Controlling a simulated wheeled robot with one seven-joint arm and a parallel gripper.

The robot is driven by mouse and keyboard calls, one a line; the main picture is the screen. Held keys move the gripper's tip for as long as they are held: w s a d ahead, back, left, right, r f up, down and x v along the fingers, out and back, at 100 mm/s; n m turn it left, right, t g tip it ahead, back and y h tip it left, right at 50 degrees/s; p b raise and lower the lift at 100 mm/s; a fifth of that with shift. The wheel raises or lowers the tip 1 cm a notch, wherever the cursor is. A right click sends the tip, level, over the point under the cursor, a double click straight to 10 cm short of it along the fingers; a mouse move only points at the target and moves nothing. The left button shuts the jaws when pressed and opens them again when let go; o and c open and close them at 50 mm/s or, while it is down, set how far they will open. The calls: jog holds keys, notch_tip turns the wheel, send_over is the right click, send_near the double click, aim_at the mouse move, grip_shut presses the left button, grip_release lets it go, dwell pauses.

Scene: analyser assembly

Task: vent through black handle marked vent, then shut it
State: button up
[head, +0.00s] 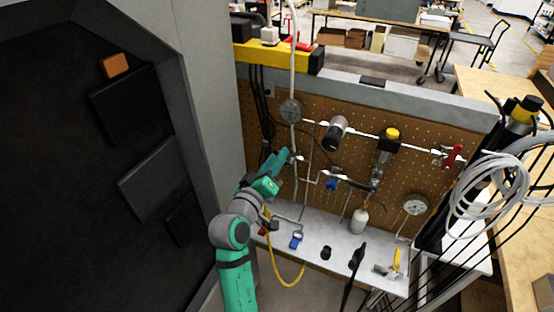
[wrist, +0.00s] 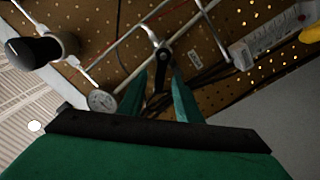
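My gripper (head: 281,160) is at the left part of the brown pegboard, close to the thin metal piping. In the wrist view my gripper (wrist: 159,85) has its two teal fingers apart, with a gap between them. A small black handle (wrist: 162,57) on a pipe fitting shows between and just beyond the fingertips. I cannot tell whether either finger touches it. In the head view this handle is largely hidden by my gripper.
A round gauge (head: 290,111) sits above my gripper. A blue valve handle (head: 331,184), a red valve handle (head: 452,155) and a second gauge (head: 415,204) are to the right. A grey shelf (head: 345,262) with several fittings lies below. Coiled hoses (head: 490,195) hang at right.

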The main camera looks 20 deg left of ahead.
jog(key=shift+c, duration=0.3)
grip_shut()
jog(key=shift+d, duration=0.1)
jog(key=f+n, duration=0.1)
jog(key=n, duration=0.2)
jog(key=f+n, duration=0.1)
jog(key=n, duration=0.2)
jog(key=f+n, duration=0.1)
jog(key=n, duration=0.1)
jog(key=shift+w+a+n, duration=0.2)
jog(key=shift+a+n, duration=0.15)
jog(key=shift+n, duration=0.05)
jog(key=shift+a, duration=0.1)
jog(key=shift+s, duration=0.15)
